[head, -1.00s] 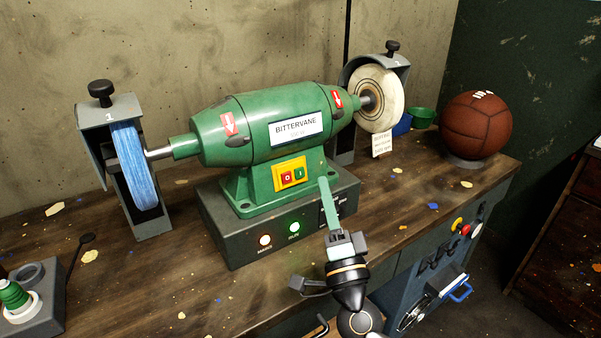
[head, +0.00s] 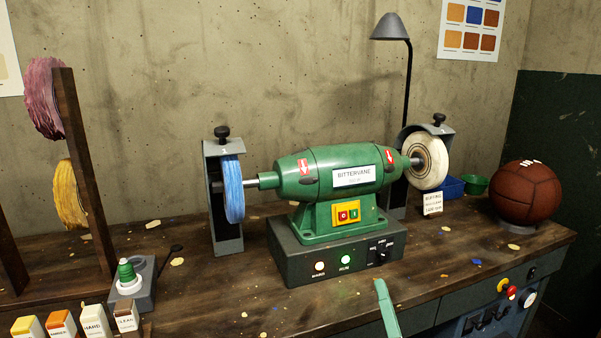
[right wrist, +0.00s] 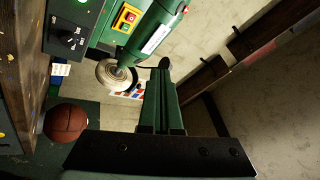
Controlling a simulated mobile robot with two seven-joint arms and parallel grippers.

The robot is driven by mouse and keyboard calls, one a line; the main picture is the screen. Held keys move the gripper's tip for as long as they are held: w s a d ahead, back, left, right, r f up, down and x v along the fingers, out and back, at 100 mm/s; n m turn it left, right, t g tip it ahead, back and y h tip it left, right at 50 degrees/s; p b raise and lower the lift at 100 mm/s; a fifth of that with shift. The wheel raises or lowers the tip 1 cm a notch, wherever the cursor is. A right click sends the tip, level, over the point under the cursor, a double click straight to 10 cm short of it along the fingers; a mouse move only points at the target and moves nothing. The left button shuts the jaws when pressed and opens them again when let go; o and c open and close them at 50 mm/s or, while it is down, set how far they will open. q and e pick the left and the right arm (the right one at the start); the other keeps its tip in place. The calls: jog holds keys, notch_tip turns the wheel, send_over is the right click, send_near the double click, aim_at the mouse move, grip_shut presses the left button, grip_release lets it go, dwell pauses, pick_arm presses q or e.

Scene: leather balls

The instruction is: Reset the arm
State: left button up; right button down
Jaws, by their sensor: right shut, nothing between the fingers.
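My right gripper (head: 386,308) shows at the bottom edge of the head view as green fingers, shut and empty. It is in front of the green bench grinder (head: 340,172) and apart from it. In the right wrist view, my right gripper (right wrist: 163,75) points toward the white buffing wheel (right wrist: 115,75), with nothing between the fingers. My left gripper is out of view.
A brown leather ball (head: 526,192) rests on a ring stand at the right. A blue wheel (head: 233,190), a desk lamp (head: 390,28), labelled blocks (head: 92,319) and a wooden rack (head: 83,150) with wheels stand around. The front middle of the workbench (head: 230,300) is mostly clear.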

jog(key=s+a+f+n+g+y, duration=0.15)
jog(key=s+f+n+g, duration=0.4)
jog(key=f, duration=0.65)
jog(key=s+a+f+n+g+y, duration=0.15)
jog(key=s+f+n+g, duration=0.4)
jog(key=f, duration=0.75)
jog(key=s+d+f+n+g+h, duration=0.2)
jog(key=s+d+f+g, duration=0.1)
jog(key=s+f, duration=0.5)
pick_arm(q)
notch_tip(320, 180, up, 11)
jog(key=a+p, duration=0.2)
jog(key=p, duration=1.3)
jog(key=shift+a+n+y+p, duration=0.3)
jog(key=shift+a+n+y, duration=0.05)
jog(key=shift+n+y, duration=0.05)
pick_arm(e)
notch_tip(320, 180, up, 11)
jog(key=s+d+h, duration=0.1)
jog(key=s+d, duration=0.1)
jog(key=d, duration=0.1)
jog(key=shift+s+r+t, duration=0.2)
jog(key=shift+t, duration=0.1)
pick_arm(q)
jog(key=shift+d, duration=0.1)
pick_arm(e)
jog(key=shift+w+a, duration=0.1)
